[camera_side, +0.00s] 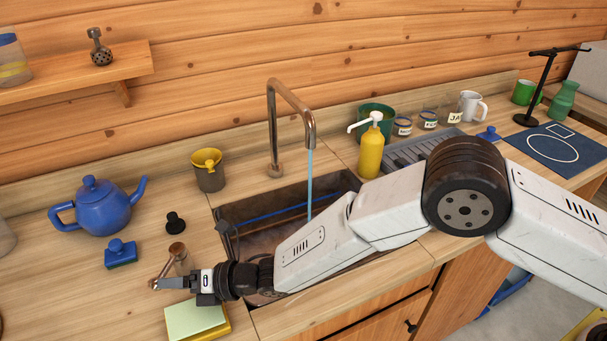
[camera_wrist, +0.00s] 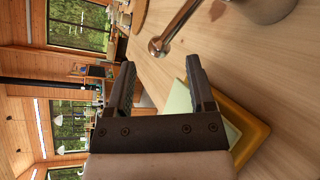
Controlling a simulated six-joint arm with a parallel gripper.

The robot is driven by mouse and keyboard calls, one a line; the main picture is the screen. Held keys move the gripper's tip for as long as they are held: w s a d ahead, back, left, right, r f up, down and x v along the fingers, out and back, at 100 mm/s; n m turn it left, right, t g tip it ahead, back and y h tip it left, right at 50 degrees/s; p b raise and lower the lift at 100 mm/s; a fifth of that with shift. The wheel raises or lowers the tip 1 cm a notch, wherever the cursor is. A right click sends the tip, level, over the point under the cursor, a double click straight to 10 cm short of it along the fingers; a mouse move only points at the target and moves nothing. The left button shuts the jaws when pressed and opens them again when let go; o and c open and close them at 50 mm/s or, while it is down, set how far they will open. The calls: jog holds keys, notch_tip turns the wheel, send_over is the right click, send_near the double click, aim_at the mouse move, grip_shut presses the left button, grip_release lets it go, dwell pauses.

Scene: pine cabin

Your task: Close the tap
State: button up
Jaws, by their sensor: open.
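The tap's tall metal spout (camera_side: 271,125) stands behind the sink (camera_side: 228,240). A blue stream of water (camera_side: 309,185) runs from it into the basin. The tap's bronze lever handle (camera_side: 180,256) stands on the counter left of the sink, its arm slanting down to the left. The lever (camera_wrist: 178,25) shows at the top of the wrist view, ending in a round knob, with part of its thick post. My gripper (camera_side: 164,284) is beside the handle, on its near side. In the wrist view my gripper (camera_wrist: 160,75) is open, with nothing between the fingers; the lever lies beyond the fingertips.
A green-and-yellow sponge pad (camera_side: 195,318) lies close below my gripper. A blue stamp-like block (camera_side: 121,253), a black knob (camera_side: 175,222) and a blue teapot (camera_side: 103,207) stand left. A yellow soap bottle (camera_side: 371,150) is behind the sink. My arm crosses over the basin.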

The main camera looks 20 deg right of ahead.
jog(key=shift+x, duration=2.35)
grip_shut()
